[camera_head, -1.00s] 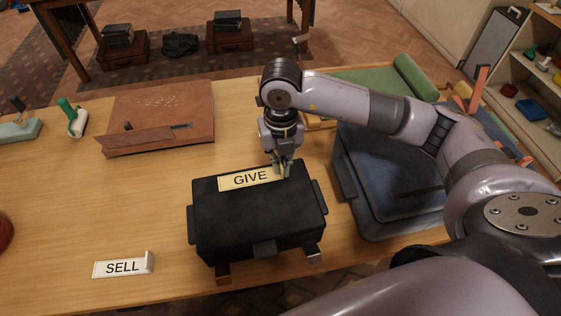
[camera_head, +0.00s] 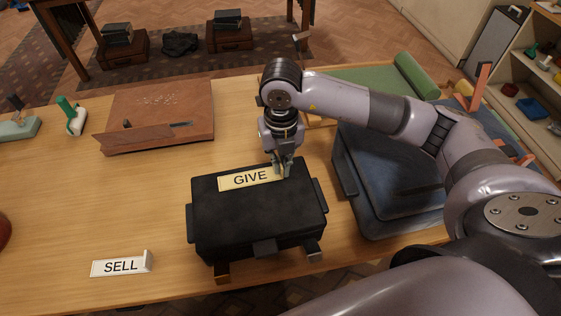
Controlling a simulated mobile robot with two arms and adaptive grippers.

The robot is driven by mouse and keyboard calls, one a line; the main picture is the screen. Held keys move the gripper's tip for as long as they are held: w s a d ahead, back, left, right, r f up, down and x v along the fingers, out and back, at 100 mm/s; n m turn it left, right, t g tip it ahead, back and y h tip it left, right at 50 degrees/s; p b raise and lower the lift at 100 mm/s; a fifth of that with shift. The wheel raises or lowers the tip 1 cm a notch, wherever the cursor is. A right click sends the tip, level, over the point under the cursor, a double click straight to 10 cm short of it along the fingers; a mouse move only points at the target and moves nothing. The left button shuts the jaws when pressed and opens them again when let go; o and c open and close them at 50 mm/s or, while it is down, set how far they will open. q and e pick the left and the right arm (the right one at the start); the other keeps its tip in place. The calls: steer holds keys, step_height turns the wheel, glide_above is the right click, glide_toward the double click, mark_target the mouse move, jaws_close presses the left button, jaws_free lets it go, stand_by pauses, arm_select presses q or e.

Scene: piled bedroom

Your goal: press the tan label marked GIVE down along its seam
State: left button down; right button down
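The tan label marked GIVE (camera_head: 246,179) lies flat on the lid of a black case (camera_head: 260,212), towards its back edge. My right gripper (camera_head: 284,171) points down at the label's right end, with its fingertips at or just above it. I cannot tell whether they touch it. The fingers look close together, but the gap between them is too small to read. My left gripper is not in the view.
A white SELL label (camera_head: 122,265) stands at the table's front left. A dark blue case (camera_head: 392,180) stands close on the right, under my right arm. The table's left middle is clear.

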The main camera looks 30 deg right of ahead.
steer(key=c, duration=1.7)
jaws_free()
step_height(320, 180, up, 12)
